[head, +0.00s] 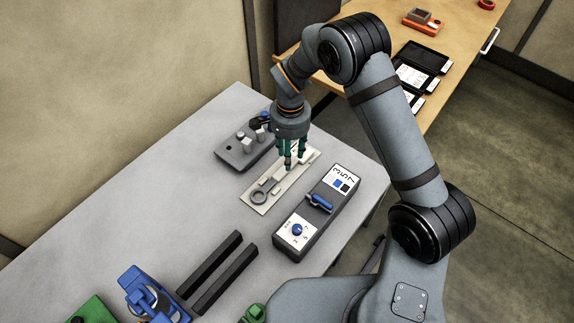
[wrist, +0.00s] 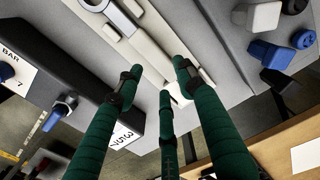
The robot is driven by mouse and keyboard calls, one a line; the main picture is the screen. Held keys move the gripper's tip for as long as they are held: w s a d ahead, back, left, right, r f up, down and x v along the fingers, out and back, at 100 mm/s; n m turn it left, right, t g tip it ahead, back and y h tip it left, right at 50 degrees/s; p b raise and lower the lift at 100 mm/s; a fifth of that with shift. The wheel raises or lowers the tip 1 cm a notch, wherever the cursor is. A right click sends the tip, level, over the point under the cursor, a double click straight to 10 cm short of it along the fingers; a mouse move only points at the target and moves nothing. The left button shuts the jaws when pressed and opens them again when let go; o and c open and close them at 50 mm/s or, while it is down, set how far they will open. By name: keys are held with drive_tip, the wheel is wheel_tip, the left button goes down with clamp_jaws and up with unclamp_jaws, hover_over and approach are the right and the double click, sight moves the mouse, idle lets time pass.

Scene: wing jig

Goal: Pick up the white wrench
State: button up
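A pale wrench with a grey ring end (head: 260,197) lies on a flat off-white holder (head: 262,209) on the grey table. In the wrist view the ring end (wrist: 97,4) is at the top, cut by the frame edge, and a pale shaft (wrist: 122,22) runs down from it. My gripper (head: 289,164) points down over the far end of the holder, away from the ring. In the wrist view its three green fingers (wrist: 158,72) are spread apart with nothing visibly clamped between them. I cannot tell whether the fingertips touch the wrench or holder.
A grey box with blue knob and display (head: 318,205) stands right of the holder. A grey block with pegs (head: 243,148) stands behind. Two black bars (head: 223,275) and a blue device (head: 150,295) are nearer. A wooden table (head: 455,55) is behind right.

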sight(282, 173)
drive_tip(key=f, duration=0.1)
drive_tip(key=f+p, duration=0.1)
drive_tip(key=f, duration=0.1)
drive_tip(key=shift+s+a+f, duration=0.1)
drive_tip(key=shift+s+f, duration=0.05)
drive_tip(key=shift+s, duration=0.15)
drive_tip(key=shift+f+p, duration=0.3)
drive_tip(key=shift+f, duration=0.15)
drive_tip(key=shift+c, duration=0.5)
drive_tip(key=c, duration=0.8)
clamp_jaws()
